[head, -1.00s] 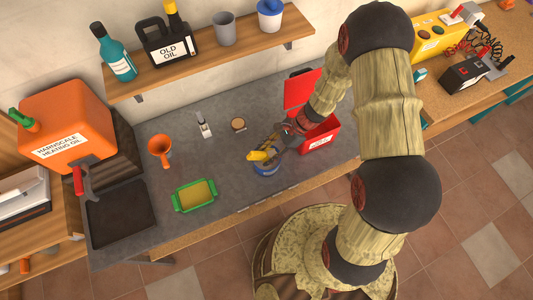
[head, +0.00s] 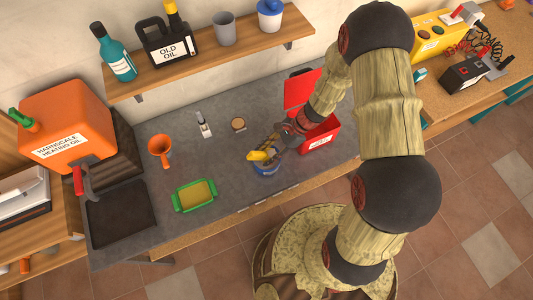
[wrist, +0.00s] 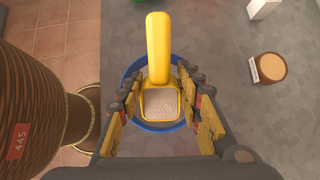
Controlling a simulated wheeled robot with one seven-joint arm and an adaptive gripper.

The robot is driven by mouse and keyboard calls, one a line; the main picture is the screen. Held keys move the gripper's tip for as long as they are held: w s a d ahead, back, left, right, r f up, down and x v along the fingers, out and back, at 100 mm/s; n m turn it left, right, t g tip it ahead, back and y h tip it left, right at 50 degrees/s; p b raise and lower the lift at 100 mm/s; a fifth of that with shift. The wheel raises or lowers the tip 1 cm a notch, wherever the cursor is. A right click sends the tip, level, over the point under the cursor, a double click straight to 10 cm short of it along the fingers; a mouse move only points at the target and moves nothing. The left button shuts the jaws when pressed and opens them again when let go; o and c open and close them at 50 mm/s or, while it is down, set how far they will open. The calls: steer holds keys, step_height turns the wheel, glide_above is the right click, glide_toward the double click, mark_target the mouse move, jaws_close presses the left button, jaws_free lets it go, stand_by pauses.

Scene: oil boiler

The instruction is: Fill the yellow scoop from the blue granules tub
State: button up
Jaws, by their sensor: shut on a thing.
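The yellow scoop (head: 258,156) is held between the fingers of my gripper (head: 279,143), over the blue granules tub (head: 265,170). In the wrist view the scoop (wrist: 158,47) has its handle pointing away, and its bowl lies between the fingertips of my gripper (wrist: 160,95). Pale, grainy material shows within the bowl outline; I cannot tell how much of it lies in the scoop. The tub's blue rim (wrist: 128,68) surrounds the bowl, and the scoop and fingers hide most of the tub's inside.
A green tray (head: 193,195) and an orange funnel (head: 160,148) stand to the left on the grey worktop. A small white-and-dark item (head: 204,125) and a round brown-topped piece (head: 238,124) lie behind. An open red box (head: 318,135) stands close right of my gripper.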

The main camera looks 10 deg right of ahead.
mark_target(259, 153)
steer(key=shift+a+r, duration=0.1)
steer(key=shift+s+a+r+h+p, duration=0.1)
steer(key=shift+a+r+h+p, duration=0.15)
steer(key=shift+h+p, duration=0.55)
steer(key=shift+a+p, duration=0.15)
steer(key=shift+p, duration=0.25)
steer(key=shift+a+t+h, duration=0.1)
steer(key=shift+t+h, duration=0.2)
steer(key=shift+h, duration=0.1)
steer(key=shift+r+p, duration=0.15)
steer(key=shift+p, duration=0.4)
steer(key=shift+a+r+h+p, duration=0.25)
steer(key=shift+r+h+p, duration=0.15)
steer(key=shift+p, duration=0.5)
steer(key=shift+s+r, duration=0.1)
steer(key=shift+a+r+h+p, duration=0.3)
steer(key=shift+r+h+p, duration=0.5)
steer(key=shift+p, duration=1.5)
steer(key=shift+s+a+r+t+h+p, duration=0.15)
steer(key=shift+h+p, duration=0.35)
steer(key=shift+p, duration=1.35)
steer(key=shift+w+a+r+t+h+p, duration=0.1)
steer(key=shift+a+t+h+p, duration=0.3)
steer(key=shift+p, duration=1.45)
